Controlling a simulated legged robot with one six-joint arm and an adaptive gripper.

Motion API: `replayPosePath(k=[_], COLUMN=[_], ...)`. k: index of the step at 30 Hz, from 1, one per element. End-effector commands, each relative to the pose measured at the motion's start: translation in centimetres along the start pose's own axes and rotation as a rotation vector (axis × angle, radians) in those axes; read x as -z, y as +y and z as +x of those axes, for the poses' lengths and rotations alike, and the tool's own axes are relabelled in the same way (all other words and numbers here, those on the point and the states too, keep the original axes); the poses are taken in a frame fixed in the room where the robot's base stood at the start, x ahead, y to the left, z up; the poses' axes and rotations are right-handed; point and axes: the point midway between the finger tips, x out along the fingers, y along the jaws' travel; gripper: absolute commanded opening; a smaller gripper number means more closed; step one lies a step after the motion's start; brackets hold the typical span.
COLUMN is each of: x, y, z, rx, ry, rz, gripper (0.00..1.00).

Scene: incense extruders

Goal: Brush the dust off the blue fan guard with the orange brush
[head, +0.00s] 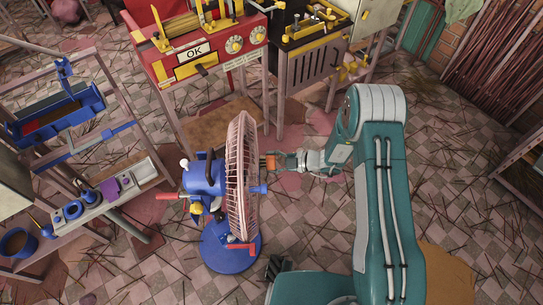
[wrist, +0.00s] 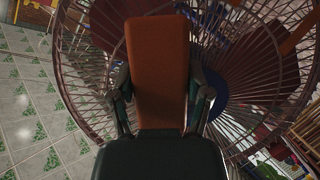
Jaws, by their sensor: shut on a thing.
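The fan stands on the floor on a round blue base (head: 230,248), with a blue motor housing (head: 204,176) on the left of its guard. The round wire fan guard (head: 240,180) looks pinkish brown rather than blue; it also fills the background of the wrist view (wrist: 85,60). My gripper (head: 283,161) is at the right, front side of the guard. It is shut on the orange brush (head: 270,163), which also shows between both fingers in the wrist view (wrist: 157,65). The brush's far end points at the guard. Its bristles are hidden, and I cannot tell whether it touches.
A red machine (head: 195,55) with an "OK" label and a dark machine (head: 312,50) stand behind the fan. A metal rack (head: 75,110) with blue parts is at the left. Thin sticks litter the tiled floor (head: 310,230).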

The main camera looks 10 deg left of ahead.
Motion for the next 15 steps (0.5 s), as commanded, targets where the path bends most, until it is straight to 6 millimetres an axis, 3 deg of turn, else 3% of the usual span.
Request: replayPosePath(k=[15], x=[1.7], y=[-2.4], z=[-0.7], rx=[0.000], ry=[0.001], rz=[0.001], gripper=[0.25])
